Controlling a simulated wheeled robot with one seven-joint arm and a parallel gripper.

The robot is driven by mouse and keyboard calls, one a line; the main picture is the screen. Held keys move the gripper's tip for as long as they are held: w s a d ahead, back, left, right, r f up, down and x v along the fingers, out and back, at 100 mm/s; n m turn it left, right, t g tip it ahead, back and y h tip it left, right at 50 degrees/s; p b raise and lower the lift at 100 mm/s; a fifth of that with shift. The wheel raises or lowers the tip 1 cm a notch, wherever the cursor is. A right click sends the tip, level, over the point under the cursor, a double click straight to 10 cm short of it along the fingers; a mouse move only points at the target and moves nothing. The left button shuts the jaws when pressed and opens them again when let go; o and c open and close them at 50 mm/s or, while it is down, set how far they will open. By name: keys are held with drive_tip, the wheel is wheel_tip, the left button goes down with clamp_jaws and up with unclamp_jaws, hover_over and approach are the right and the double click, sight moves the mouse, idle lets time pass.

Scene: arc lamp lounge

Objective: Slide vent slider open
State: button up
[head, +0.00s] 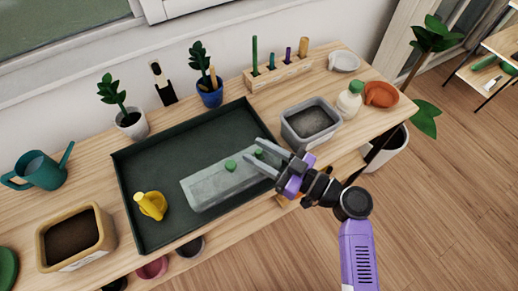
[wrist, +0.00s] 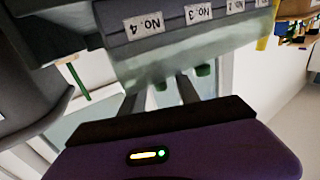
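A translucent grey box-shaped cover (head: 215,184) sits in the dark green tray (head: 140,215). Two small green knobs stand on its top, a left one (head: 230,166) and a right one (head: 258,153); I take these as the vent slider parts. My gripper (head: 257,153) is open, with its fingers on either side of the right knob. In the wrist view the fingers (wrist: 168,88) have one green knob (wrist: 161,86) between them and another green knob (wrist: 204,70) just outside the right finger. I cannot tell whether either finger touches a knob.
A yellow bottle-like item (head: 151,205) stands in the tray, left of the cover. Several labels such as a NO. 4 tag (wrist: 144,25) show in the wrist view.

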drive_tip(key=shift+a, duration=0.1)
clamp_jaws()
idle(1.4)
